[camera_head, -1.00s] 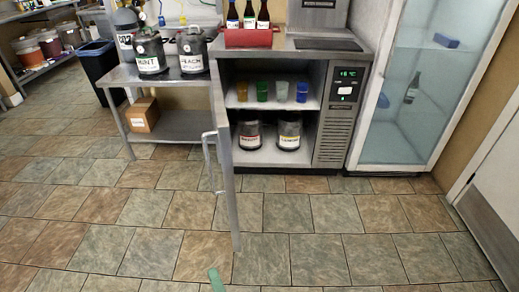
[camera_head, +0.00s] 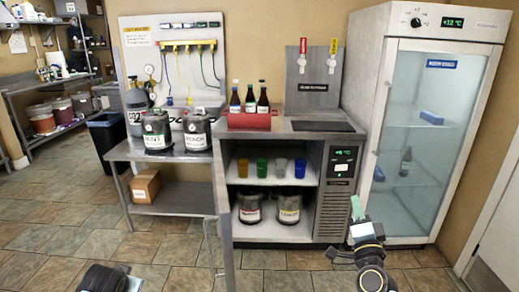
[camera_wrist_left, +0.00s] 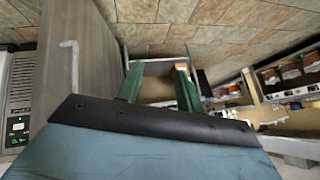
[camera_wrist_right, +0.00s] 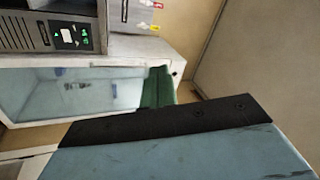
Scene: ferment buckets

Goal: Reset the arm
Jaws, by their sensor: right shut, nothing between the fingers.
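My right gripper (camera_head: 360,213) is raised at the lower right of the head view, in front of the tall glass-door fridge. Its green fingers are together and empty; they also show in the right wrist view (camera_wrist_right: 158,88). Part of my left arm shows at the bottom left of the head view, with its fingertips out of sight there. In the left wrist view my left gripper (camera_wrist_left: 158,78) has its two green fingers apart, with nothing held between them.
The small fridge's door (camera_head: 226,225) stands open, seen nearly edge-on, with cups and two buckets inside. The steel table (camera_head: 165,151) at left holds two labelled buckets (camera_head: 157,133) above a cardboard box (camera_head: 146,186). The tall fridge (camera_head: 420,130) is closed. Floor in front is clear.

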